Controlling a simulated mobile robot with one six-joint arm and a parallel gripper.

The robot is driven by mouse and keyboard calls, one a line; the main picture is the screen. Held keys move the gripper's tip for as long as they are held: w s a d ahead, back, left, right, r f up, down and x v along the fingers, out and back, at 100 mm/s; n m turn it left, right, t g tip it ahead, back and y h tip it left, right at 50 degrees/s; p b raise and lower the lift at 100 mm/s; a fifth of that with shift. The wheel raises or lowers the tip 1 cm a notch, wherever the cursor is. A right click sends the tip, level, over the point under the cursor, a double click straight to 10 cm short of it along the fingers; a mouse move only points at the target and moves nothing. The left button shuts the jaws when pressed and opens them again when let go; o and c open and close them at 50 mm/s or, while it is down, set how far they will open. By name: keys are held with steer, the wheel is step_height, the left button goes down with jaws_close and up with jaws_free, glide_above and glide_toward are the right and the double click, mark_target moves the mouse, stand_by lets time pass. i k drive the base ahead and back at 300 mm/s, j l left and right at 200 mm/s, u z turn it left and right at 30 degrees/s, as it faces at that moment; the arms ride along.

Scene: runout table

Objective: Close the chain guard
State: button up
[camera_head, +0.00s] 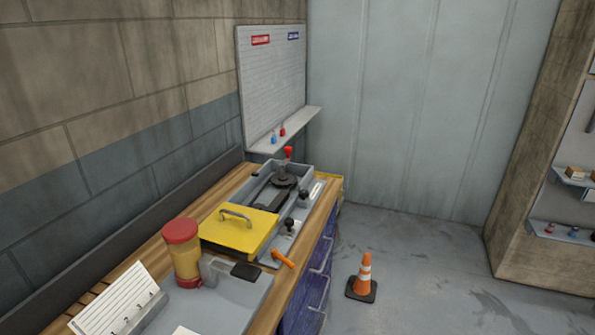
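The chain guard looks to be the yellow sliding cover (238,231) with a grey handle (236,217) on top. It lies over the near part of a grey machine housing (305,206) on the wooden bench. The far part of the housing is uncovered, and a dark round part with a dark bar (277,193) shows inside. A red knob (288,152) stands at the far end, and black knobs and an orange lever (283,258) sit along the right side. My gripper is not in view.
A red-lidded yellow jar (183,252) and a card holder (112,298) stand on the near bench. A whiteboard (272,85) with a ledge is on the wall behind. A traffic cone (363,277) stands on the floor to the right, with open floor around it.

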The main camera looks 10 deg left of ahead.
mark_target(244, 229)
steer(key=i+j+u, duration=0.15)
steer(key=i+u, duration=0.7)
